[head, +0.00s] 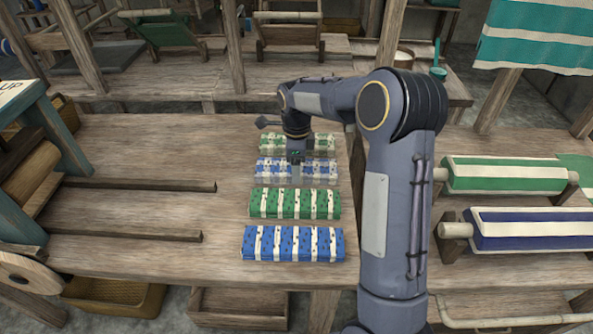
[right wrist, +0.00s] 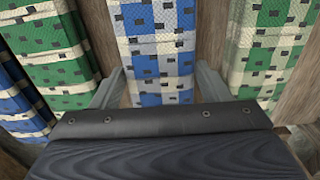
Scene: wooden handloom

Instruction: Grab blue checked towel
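The blue checked towel (head: 270,171) lies folded on the wooden table, second from the back in a column of folded towels. In the right wrist view the blue checked towel (right wrist: 158,45) runs up the middle. My right gripper (head: 296,160) is above it, pointing down and hiding part of it. In the right wrist view my right gripper (right wrist: 161,85) is open, with one finger at each side of the towel. A gap to the towel's edges cannot be judged clearly. My left gripper is in neither view.
A green checked towel (head: 322,142) lies behind. A green patterned towel (head: 295,204) and a blue patterned towel (head: 293,244) lie in front. Cloth rolls (head: 515,175) stand at right. The table (head: 130,150) is mostly clear at left, apart from two wooden bars (head: 140,185).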

